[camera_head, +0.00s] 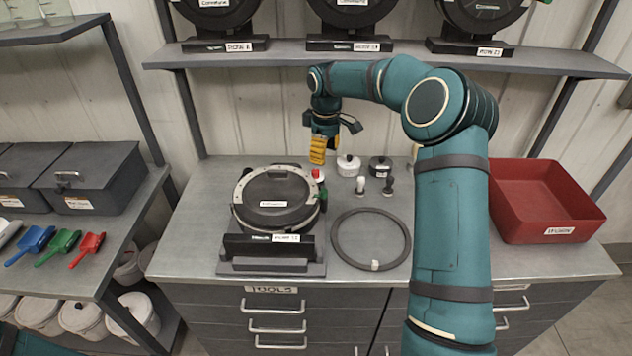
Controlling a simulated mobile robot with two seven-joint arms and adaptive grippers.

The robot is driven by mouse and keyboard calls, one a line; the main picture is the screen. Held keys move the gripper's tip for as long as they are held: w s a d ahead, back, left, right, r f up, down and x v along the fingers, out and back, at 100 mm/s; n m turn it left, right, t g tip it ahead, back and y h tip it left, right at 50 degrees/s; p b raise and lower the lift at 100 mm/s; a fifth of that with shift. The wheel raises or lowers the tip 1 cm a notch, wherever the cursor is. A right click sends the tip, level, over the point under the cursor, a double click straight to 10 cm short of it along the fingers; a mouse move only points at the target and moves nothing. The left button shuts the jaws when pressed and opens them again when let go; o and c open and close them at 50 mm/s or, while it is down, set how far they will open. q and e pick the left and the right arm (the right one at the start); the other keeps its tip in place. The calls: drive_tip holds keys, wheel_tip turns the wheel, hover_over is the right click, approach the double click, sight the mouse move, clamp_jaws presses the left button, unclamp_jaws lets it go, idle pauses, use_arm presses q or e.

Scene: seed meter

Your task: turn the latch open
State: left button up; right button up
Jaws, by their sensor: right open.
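A seed meter (272,203) with a round dark cover and a pale rim lies on a dark stand on the workbench. A small red and white part (318,178) sits at its upper right edge; it may be the latch, but it is too small to tell how it is turned. My right gripper (319,158), with yellow fingers, points down just above and behind that part. It looks empty, and I cannot tell whether it touches the part. My left gripper is not in view.
A dark ring (338,243) lies right of the meter. A white knob-like part (348,166), a black one (380,167) and two small pegs stand behind it. A red bin (545,200) is at the right. A shelf (400,62) hangs above the bench's back.

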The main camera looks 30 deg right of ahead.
sight(324, 190)
wheel_tip(324, 190, down, 14)
drive_tip(key=shift+r, duration=0.1)
idle(0.4)
drive_tip(key=shift+o, duration=0.2)
clamp_jaws()
